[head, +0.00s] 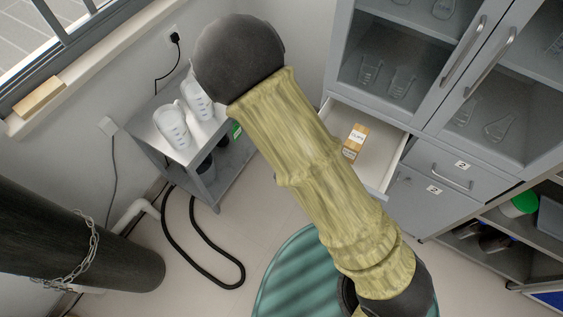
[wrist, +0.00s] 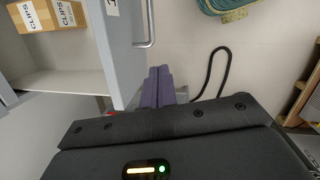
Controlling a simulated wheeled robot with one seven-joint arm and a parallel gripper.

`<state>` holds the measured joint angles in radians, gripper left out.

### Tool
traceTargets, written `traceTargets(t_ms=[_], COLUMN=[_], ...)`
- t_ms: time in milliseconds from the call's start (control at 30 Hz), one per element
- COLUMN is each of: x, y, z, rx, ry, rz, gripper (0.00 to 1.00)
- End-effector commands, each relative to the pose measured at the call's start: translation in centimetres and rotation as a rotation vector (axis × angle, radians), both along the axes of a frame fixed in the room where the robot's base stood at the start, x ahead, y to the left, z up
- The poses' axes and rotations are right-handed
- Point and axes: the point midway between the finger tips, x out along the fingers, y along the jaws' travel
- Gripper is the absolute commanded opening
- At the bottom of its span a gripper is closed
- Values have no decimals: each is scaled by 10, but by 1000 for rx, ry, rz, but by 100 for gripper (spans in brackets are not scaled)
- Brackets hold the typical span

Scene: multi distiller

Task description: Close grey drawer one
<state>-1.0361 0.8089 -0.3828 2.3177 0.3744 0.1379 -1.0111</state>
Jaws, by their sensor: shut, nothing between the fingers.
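The grey drawer (head: 376,168) is pulled out of the grey cabinet, with a clips box (head: 355,140) inside; my arm hides part of it in the head view. In the wrist view, the drawer's front panel (wrist: 122,55) has a metal handle and a partly cut-off label, its number unreadable. The gripper is hidden in the head view.
Drawer two (head: 440,165) and the one below are shut. Glass cabinet doors (head: 420,60) stand above. A grey trolley (head: 160,125) with white jugs is left, a black cable (head: 200,265) on the floor.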

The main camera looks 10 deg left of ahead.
Motion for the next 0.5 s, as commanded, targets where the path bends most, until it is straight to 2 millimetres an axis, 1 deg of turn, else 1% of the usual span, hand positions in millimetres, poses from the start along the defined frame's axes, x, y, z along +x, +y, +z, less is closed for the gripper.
traceTargets(t_ms=[33, 300, 500], x=[-6, -23, -30], y=[7, 39, 63], z=[-2, -27, -34], rx=[-41, -253, -434], ry=[-1, -46, -112], rz=[91, 579, 954], gripper=[0, 0, 0])
